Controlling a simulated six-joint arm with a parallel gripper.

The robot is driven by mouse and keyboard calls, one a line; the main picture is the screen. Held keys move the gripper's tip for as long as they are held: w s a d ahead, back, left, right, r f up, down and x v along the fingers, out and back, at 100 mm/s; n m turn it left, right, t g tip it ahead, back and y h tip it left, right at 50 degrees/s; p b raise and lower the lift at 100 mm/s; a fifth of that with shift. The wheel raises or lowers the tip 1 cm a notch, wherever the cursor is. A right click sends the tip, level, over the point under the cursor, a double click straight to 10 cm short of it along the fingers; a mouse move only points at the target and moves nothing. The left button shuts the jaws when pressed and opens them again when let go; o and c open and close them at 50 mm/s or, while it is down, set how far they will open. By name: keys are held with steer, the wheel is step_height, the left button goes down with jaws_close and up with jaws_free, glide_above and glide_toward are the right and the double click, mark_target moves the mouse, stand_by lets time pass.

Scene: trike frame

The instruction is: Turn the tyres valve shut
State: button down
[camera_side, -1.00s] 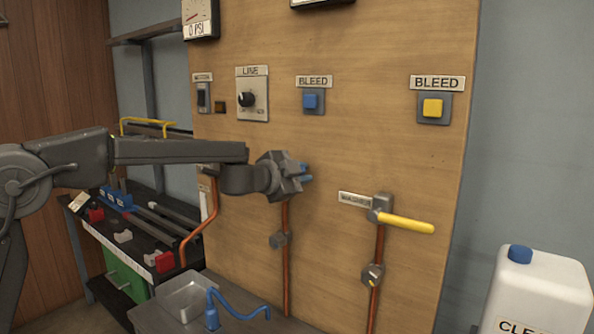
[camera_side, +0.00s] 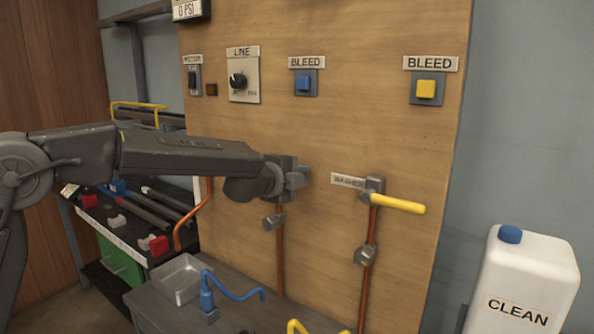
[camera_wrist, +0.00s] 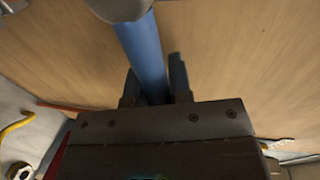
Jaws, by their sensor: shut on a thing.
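A valve with a blue lever sits on the wooden panel at the top of the left copper pipe (camera_side: 280,262). My gripper (camera_side: 298,176) is at this valve in the side view and hides most of it, along with any label there. In the wrist view the blue lever (camera_wrist: 143,48) runs from a grey round hub (camera_wrist: 121,7) down between my two fingers. My gripper (camera_wrist: 155,88) is shut on the lever there. The lever's exact angle on the panel is hard to tell in the side view.
A yellow-lever valve (camera_side: 398,204) with its own label stands to the right on the panel. Bleed buttons, one blue (camera_side: 303,83) and one yellow (camera_side: 427,89), and a line knob (camera_side: 238,81) are above. A white bottle (camera_side: 520,280) stands at right. A bench with a metal tray (camera_side: 178,279) is below.

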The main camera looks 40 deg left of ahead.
steer(key=shift+a+f+m, duration=0.1)
steer(key=shift+f+m, duration=0.2)
stand_by(0.4)
steer(key=c, duration=1)
jaws_free()
steer(key=shift+c, duration=0.2)
steer(key=shift+s, duration=0.1)
steer(key=s+r, duration=0.2)
steer(key=s, duration=1.1)
steer(key=shift+s+r, duration=0.2)
steer(key=shift+r, duration=0.15)
